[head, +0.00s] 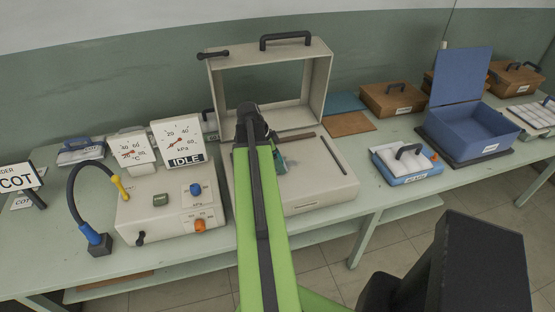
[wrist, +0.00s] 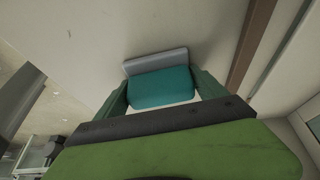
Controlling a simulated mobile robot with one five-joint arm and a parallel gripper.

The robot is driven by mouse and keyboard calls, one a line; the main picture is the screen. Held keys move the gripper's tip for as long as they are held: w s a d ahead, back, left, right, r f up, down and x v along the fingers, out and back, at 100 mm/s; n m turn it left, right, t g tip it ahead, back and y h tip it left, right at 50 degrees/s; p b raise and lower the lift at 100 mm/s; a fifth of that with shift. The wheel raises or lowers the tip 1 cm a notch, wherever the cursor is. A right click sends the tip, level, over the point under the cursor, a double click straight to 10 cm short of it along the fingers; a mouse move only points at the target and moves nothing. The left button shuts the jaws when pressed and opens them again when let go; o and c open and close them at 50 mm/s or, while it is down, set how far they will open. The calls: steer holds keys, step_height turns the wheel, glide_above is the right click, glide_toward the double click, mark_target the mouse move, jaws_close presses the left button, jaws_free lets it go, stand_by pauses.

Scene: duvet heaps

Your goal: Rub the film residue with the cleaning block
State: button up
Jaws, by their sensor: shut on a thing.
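My gripper (wrist: 163,92) is shut on the cleaning block (wrist: 160,88), a teal block with a grey strip along its far side. In the head view the block (head: 280,163) shows as a small teal patch, mostly hidden behind my green arm. It is over the flat pale bed of a beige machine (head: 310,190). In the wrist view the pale surface (wrist: 90,45) lies beneath it; I cannot tell whether the block touches it. A tiny dark speck shows on that surface. I cannot make out the film residue clearly.
The machine's raised frame (head: 318,85) stands behind the bed. A dark bar (head: 333,155) lies on its right side. A gauge box (head: 170,215) reading IDLE stands left. A blue tray (head: 408,173) and a blue open box (head: 470,125) stand right.

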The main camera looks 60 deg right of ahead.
mark_target(307, 159)
steer(key=shift+s+d, duration=3.65)
steer(key=shift+s, duration=0.15)
step_height(307, 159, up, 6)
steer(key=p, duration=0.6)
steer(key=shift+r, duration=0.1)
step_height(307, 159, up, 3)
steer(key=p, duration=0.3)
